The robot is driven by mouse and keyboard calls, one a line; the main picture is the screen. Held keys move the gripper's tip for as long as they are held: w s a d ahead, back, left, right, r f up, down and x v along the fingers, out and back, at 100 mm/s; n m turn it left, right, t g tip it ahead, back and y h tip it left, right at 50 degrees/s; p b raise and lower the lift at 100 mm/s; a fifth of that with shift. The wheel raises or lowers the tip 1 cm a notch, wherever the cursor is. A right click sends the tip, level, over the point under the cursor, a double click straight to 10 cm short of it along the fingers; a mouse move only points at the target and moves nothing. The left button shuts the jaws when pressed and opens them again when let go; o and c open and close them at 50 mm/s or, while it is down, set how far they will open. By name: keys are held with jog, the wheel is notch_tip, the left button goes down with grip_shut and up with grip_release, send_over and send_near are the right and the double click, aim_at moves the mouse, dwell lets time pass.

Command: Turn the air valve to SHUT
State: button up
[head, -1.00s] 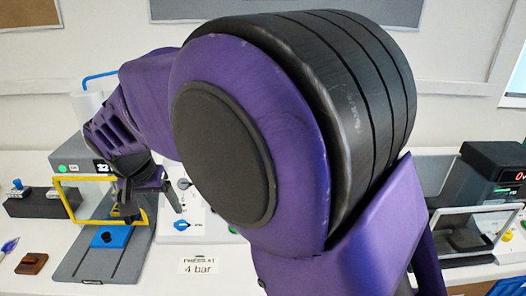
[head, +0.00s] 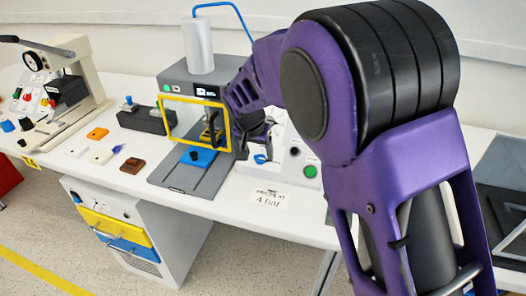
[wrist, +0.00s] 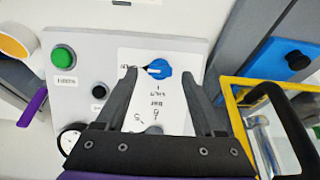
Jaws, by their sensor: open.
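The air valve is a blue round knob (wrist: 159,69) on a white label plate in the wrist view. In the head view a bit of the blue knob (head: 260,158) shows just below my gripper (head: 256,140).
A green button (wrist: 63,58), a black knob (wrist: 99,91) and a gauge (wrist: 70,138) share the panel. The press with its yellow-framed guard (head: 195,122) and blue block (head: 198,157) stands close beside my gripper. A "4 bar" card (head: 269,199) lies in front.

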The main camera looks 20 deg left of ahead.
jog(key=shift+w+f, duration=0.2)
jog(key=shift+f, duration=0.35)
grip_shut()
